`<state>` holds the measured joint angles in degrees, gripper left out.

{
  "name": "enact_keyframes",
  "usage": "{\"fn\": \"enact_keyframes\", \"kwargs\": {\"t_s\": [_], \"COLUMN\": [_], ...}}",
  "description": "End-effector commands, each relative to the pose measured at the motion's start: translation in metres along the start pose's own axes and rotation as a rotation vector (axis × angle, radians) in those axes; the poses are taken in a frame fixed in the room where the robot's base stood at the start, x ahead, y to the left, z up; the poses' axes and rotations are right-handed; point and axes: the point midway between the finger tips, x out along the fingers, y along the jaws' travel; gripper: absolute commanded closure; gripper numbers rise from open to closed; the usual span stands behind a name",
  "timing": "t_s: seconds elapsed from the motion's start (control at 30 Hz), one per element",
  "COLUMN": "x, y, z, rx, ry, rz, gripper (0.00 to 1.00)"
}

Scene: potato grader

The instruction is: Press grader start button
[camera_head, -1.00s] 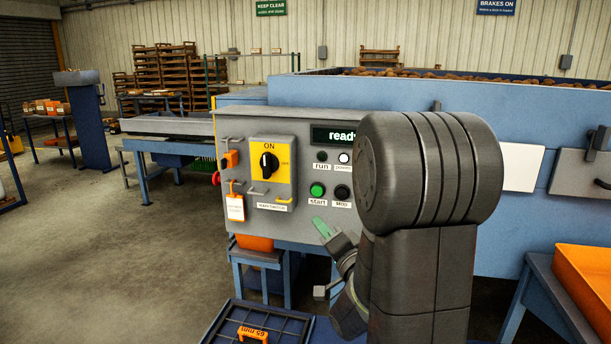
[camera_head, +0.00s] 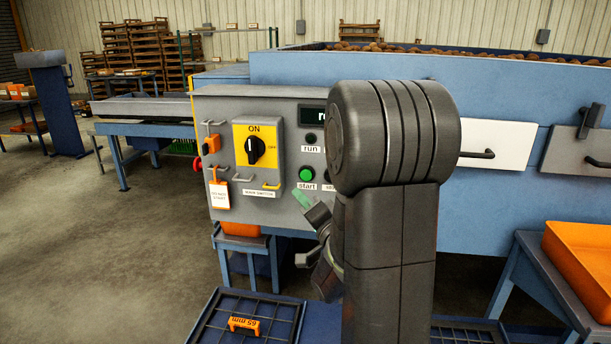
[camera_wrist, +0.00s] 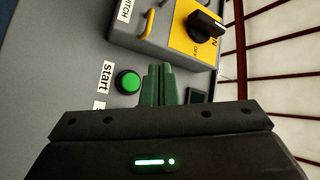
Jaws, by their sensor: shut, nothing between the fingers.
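The green start button (camera_head: 306,174) is on the grey control panel (camera_head: 220,112), above its "start" label. It also shows in the wrist view (camera_wrist: 128,82), left of my fingertips. My gripper (camera_head: 303,199) has green fingers and is just below the button in the head view. In the wrist view my gripper (camera_wrist: 159,70) has its fingers together with nothing between them. The fingertips appear beside the button; I cannot tell how far they are from the panel.
The yellow main switch (camera_head: 258,146) has its knob upright at ON. An orange tag (camera_head: 219,195) hangs at the panel's lower left. An orange tray (camera_head: 580,262) stands at right. Floor at left is open.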

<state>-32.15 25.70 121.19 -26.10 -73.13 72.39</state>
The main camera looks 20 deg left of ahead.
Motion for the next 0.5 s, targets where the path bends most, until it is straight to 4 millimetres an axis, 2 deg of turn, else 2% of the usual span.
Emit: {"fn": "enact_keyframes", "kwargs": {"t_s": [0.2,0.5], "x": [0.023,0.045], "y": [0.015,0.033], "z": [-0.018,-0.033], "rx": [-0.001,-0.002], "ry": [0.001,0.001], "rz": [0.001,-0.002], "gripper": [1.00,1.00]}}
